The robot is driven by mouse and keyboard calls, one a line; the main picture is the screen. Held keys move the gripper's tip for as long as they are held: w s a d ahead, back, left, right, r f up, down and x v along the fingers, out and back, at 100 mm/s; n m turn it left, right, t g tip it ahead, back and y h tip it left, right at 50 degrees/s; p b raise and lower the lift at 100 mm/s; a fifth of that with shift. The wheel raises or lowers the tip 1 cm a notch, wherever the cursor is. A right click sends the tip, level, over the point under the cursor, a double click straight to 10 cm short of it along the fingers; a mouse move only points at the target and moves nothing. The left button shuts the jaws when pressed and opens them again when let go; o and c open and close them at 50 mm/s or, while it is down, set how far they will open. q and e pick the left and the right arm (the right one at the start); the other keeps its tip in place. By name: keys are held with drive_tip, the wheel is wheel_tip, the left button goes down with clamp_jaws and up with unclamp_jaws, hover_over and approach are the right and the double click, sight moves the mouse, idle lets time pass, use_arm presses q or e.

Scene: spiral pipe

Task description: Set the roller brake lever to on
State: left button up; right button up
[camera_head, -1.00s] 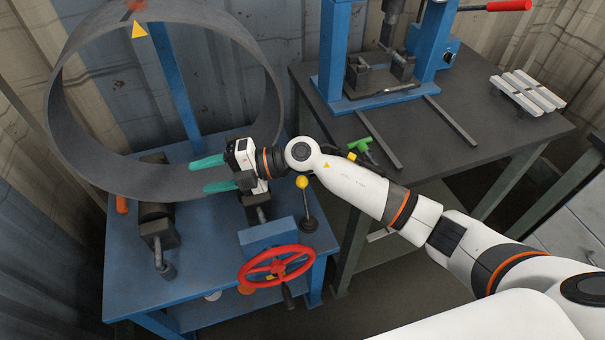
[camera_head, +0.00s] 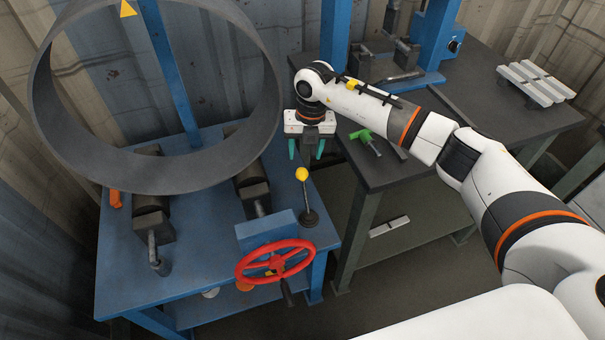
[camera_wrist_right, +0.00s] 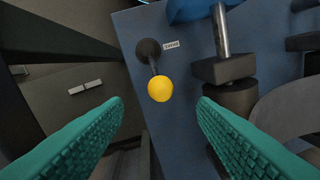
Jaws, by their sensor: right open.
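The roller brake lever is a dark rod with a yellow ball knob (camera_head: 302,174) on a round black base at the right edge of the blue roller stand (camera_head: 205,270). In the right wrist view the yellow knob (camera_wrist_right: 160,89) lies between and beyond the fingertips, with a small white label beside its base. My right gripper (camera_head: 306,152) points down just above and behind the knob, open, with teal fingers apart and not touching it. In the wrist view the right gripper (camera_wrist_right: 160,102) is empty. The label's text is too small to read. My left gripper is out of view.
A large grey pipe ring (camera_head: 150,185) stands over the rollers. A red handwheel (camera_head: 275,261) is at the stand's front. A dark workbench (camera_head: 480,120) on the right holds a blue press, a green-handled tool (camera_head: 365,136) and pale bars (camera_head: 537,80).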

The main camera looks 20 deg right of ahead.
sight(302, 170)
drive_tip(key=f+b, duration=0.1)
drive_tip(key=f, duration=0.1)
drive_tip(key=f+b, duration=0.2)
drive_tip(key=f, duration=0.1)
drive_tip(key=f+b, duration=0.1)
drive_tip(key=f, duration=0.1)
drive_tip(key=shift+w+a+f, duration=0.1)
drive_tip(key=shift+a+f, duration=0.05)
drive_tip(key=shift+a, duration=0.2)
clamp_jaws()
